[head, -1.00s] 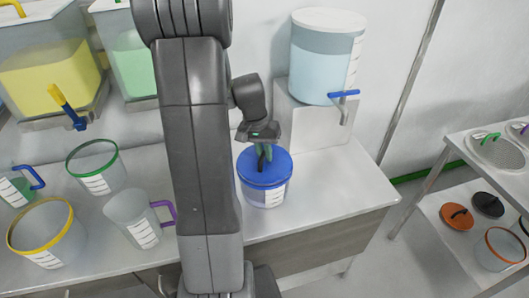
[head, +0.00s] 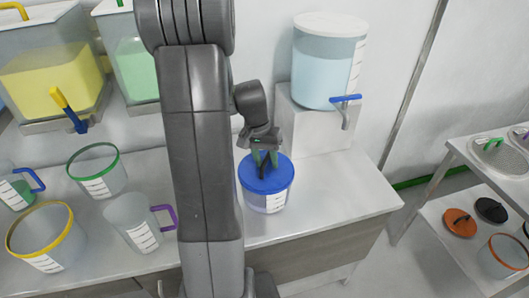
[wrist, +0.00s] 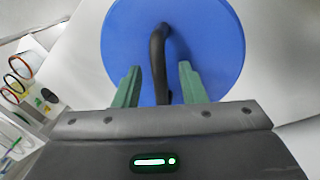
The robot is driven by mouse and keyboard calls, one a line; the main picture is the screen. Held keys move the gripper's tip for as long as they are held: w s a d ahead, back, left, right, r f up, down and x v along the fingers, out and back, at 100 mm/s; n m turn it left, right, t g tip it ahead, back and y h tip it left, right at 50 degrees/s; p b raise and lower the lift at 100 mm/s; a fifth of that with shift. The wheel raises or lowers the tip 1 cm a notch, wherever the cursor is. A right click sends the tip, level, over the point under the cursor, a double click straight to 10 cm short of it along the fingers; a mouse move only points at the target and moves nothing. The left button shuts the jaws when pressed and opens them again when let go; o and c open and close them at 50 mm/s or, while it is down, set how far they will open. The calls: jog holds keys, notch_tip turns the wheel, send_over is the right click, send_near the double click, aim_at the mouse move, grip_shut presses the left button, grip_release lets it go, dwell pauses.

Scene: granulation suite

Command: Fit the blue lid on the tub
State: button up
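The blue lid (head: 283,181) with its black handle lies level on top of the clear tub (head: 262,203) and covers its mouth. The tub stands on the bench and has a white scale label. Whether the rim is fully seated all round cannot be told. My gripper (head: 265,157) is above the lid with its green fingers apart. In the wrist view my gripper (wrist: 160,85) straddles the black handle (wrist: 157,55), with a gap on both sides. The blue lid (wrist: 215,40) fills the upper middle there, and the tub is hidden beneath it.
A water-filled tank (head: 325,65) with a blue tap (head: 345,98) stands behind on a white block. Jugs, among them a purple-handled one (head: 135,222), and a yellow-rimmed tub (head: 45,240) are at left. The bench right of the tub is clear. A separate rack (head: 440,205) holds other lids.

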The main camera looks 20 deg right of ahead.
notch_tip(320, 180, up, 14)
jog(key=w+a, duration=0.1)
jog(key=a, duration=0.1)
jog(key=shift+w+f+b, duration=0.25)
jog(key=shift+w+b, duration=0.05)
jog(key=shift+b, duration=0.05)
jog(key=shift+f, duration=0.15)
jog(key=f, duration=0.4)
jog(key=s+d+f, duration=0.1)
jog(key=f, duration=0.4)
jog(key=d+f, duration=0.1)
jog(key=f, duration=0.3)
jog(key=shift+s+f+p, duration=0.25)
jog(key=shift+s+p, duration=0.1)
jog(key=shift+r, duration=0.3)
jog(key=shift+w, duration=0.1)
